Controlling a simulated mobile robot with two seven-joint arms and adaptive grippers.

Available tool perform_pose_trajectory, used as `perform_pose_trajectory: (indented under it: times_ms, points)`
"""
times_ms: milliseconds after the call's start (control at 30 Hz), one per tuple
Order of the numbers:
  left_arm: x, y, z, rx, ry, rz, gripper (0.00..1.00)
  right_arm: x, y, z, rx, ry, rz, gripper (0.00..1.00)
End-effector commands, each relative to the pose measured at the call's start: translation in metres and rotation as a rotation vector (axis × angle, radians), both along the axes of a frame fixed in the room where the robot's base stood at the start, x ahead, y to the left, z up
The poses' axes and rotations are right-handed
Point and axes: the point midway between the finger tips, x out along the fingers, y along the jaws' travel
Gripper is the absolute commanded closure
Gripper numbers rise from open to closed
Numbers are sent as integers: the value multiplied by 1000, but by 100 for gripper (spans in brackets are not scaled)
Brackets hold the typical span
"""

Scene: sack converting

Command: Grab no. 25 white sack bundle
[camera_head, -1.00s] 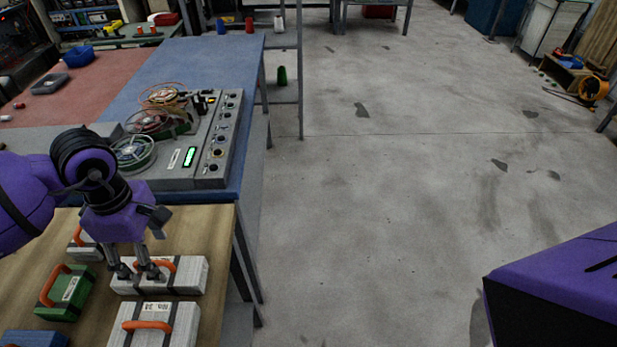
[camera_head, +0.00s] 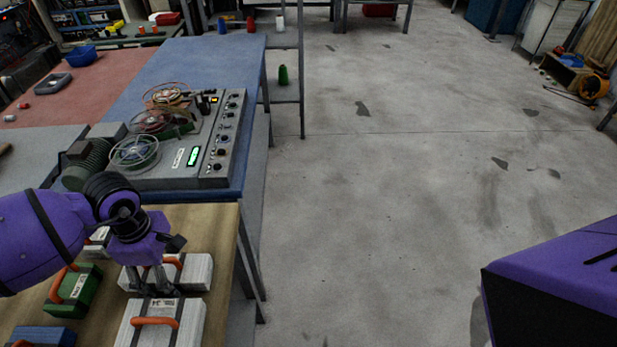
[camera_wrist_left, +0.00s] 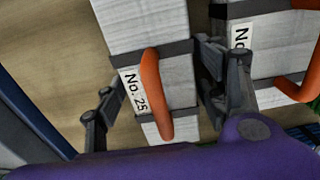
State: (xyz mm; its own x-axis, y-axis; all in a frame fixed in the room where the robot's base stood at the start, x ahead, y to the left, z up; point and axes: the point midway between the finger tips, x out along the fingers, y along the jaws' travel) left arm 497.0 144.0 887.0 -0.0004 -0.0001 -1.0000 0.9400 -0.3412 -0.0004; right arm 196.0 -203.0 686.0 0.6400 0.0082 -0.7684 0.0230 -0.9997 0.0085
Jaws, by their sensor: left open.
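The no. 25 white sack bundle (camera_wrist_left: 148,30) is a pale block with dark straps, an orange handle and a "No. 25" label in the left wrist view. I take it to be the farther white bundle (camera_head: 196,272) in the head view. My left gripper (camera_head: 148,282) is over its left part, pointing down. In the left wrist view the gripper (camera_wrist_left: 158,88) is open, with one finger on each side of the bundle; I cannot tell whether they touch it. The right finger lies by the gap to a second white bundle (camera_wrist_left: 270,58). My right gripper is out of view.
The second white bundle (camera_head: 137,332) lies close on the near side. A green bundle (camera_head: 83,293) and a blue bundle (camera_head: 45,337) lie to the left on the wooden table (camera_head: 222,225). A grey control panel (camera_head: 215,160) stands behind. Open floor (camera_head: 390,220) is to the right.

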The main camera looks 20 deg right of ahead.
Motion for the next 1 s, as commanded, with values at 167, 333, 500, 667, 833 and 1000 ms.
perform_pose_trajectory:
  times_ms: [167, 333, 500, 667, 833, 1000]
  points:
    - [0, 0, 1, 0, -1, 0, 44, 2, 1, 0, 3, -3, -2, 60]
    - [0, 0, 1, 0, 0, 0, 66, 3, 2, 1, 5, -5, -6, 60]
    - [0, 0, 1, 0, -1, 0, 75, 5, 2, 3, 5, -10, -7, 60]
    - [1, 0, 2, 1, -1, 0, 75, 6, 1, 5, 4, -13, -9, 60]
    - [1, 0, 13, 0, -3, 0, 75, 5, 0, 5, 2, -12, -6, 60]
    - [-3, -2, 39, 0, -4, -3, 75, 4, -2, 4, -3, -10, -2, 60]
